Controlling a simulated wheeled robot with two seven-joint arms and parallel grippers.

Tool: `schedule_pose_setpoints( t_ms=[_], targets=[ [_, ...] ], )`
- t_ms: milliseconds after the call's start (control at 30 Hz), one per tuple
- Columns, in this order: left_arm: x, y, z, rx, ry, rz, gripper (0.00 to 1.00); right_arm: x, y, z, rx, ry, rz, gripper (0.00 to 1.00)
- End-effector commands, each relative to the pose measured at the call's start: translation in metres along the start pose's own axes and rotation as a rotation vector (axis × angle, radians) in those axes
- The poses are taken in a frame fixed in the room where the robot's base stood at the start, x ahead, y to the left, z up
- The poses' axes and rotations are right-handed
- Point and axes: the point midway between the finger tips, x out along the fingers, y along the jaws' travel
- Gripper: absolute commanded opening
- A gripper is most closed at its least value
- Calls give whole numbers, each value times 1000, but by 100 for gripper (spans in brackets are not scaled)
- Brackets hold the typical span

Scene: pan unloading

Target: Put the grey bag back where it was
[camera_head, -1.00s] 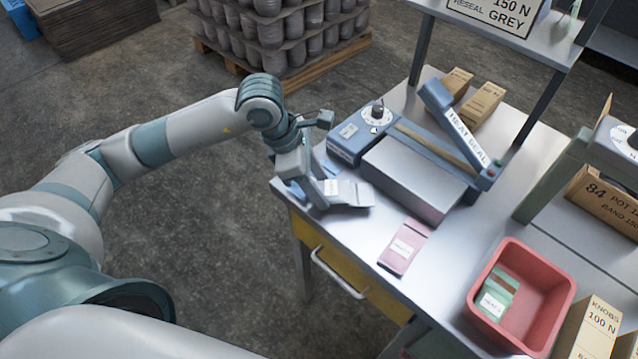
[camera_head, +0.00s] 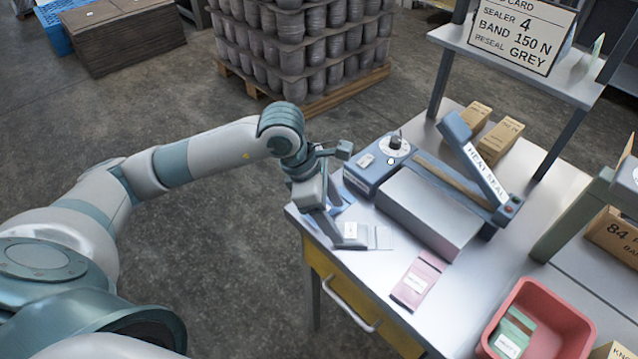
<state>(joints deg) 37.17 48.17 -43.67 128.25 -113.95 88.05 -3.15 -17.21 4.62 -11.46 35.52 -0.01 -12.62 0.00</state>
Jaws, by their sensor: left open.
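The grey bag (camera_head: 379,237) with a white label lies flat at the front left of the steel table (camera_head: 392,309), in front of the heat sealer (camera_head: 430,213). My left gripper (camera_head: 350,236) is low over the left end of the bag, with its fingers at the bag's edge. It is open. The fingers hide part of the bag, and I cannot tell whether they touch it. Something blue (camera_head: 342,210), perhaps another bag, shows partly behind my left gripper. My right gripper is not in view.
A pink bag (camera_head: 419,281) lies right of the grey bag. A red bin (camera_head: 566,313) holding green bags (camera_head: 515,333) stands at lower right. A card (camera_head: 521,35) on the shelf reads "SEALER 4, BAND 150 N, RESEAL GREY". Small cartons (camera_head: 501,140) stand behind the sealer.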

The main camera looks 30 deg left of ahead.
Motion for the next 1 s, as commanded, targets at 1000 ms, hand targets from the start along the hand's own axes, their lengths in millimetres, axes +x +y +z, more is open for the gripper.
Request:
schedule_pose_setpoints(
  t_ms=[1000],
  targets=[
    [-127, 0, 3, 0, 0, 1, 65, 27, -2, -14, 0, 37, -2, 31]
  ],
)
